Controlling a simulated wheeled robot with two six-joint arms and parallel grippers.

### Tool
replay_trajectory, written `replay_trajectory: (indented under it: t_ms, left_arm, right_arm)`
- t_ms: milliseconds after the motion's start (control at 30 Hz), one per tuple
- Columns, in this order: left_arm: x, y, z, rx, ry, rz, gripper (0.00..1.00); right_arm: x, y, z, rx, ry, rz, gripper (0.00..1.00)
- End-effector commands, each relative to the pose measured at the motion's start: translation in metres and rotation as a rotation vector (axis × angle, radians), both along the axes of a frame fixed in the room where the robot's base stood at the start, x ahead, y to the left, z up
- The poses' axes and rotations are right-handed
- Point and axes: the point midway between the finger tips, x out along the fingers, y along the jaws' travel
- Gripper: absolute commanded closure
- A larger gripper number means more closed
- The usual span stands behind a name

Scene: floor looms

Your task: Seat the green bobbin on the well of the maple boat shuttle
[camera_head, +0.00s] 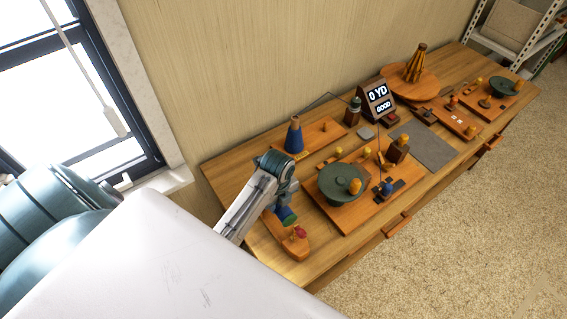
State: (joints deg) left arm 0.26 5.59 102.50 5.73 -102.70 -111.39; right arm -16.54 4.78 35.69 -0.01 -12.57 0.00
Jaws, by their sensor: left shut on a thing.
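My left gripper (277,208) reaches down over the near left part of the bench. It is shut on a small round piece with a green end, which I take for the green bobbin (287,216); blue shows beside the green. The maple boat shuttle (289,244) is an orange-brown, long wooden piece lying just below the gripper, with a small red part (300,232) on top. The bobbin is over or beside the shuttle's far part; whether they touch cannot be told. The shuttle's well is hidden by the gripper. My right gripper is not in view.
A wooden board with a dark green disc (328,186) stands just right of the gripper. A blue cone (294,137) stands behind. A display reading "0 YD GOOD" (379,98), a grey mat (424,148) and more boards lie farther right. The bench's near left corner is mostly clear.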

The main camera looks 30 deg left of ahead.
Motion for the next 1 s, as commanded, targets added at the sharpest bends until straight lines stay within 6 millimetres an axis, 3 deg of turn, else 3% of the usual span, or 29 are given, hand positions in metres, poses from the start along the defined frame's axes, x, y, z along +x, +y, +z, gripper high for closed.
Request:
replay_trajectory:
  t_ms: [267, 567, 1000]
  left_arm:
    - [0.0, 0.0, 0.0, 0.0, 0.0, 0.0, 0.96]
    - [0.0, 0.0, -0.009, 0.0, 0.0, 0.0, 0.96]
    - [0.0, -0.001, -0.044, 0.0, 0.0, 0.0, 0.96]
  right_arm:
    - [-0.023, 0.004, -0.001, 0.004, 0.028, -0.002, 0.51]
    - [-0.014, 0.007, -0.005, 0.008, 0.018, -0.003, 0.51]
    - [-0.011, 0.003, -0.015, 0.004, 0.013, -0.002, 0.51]
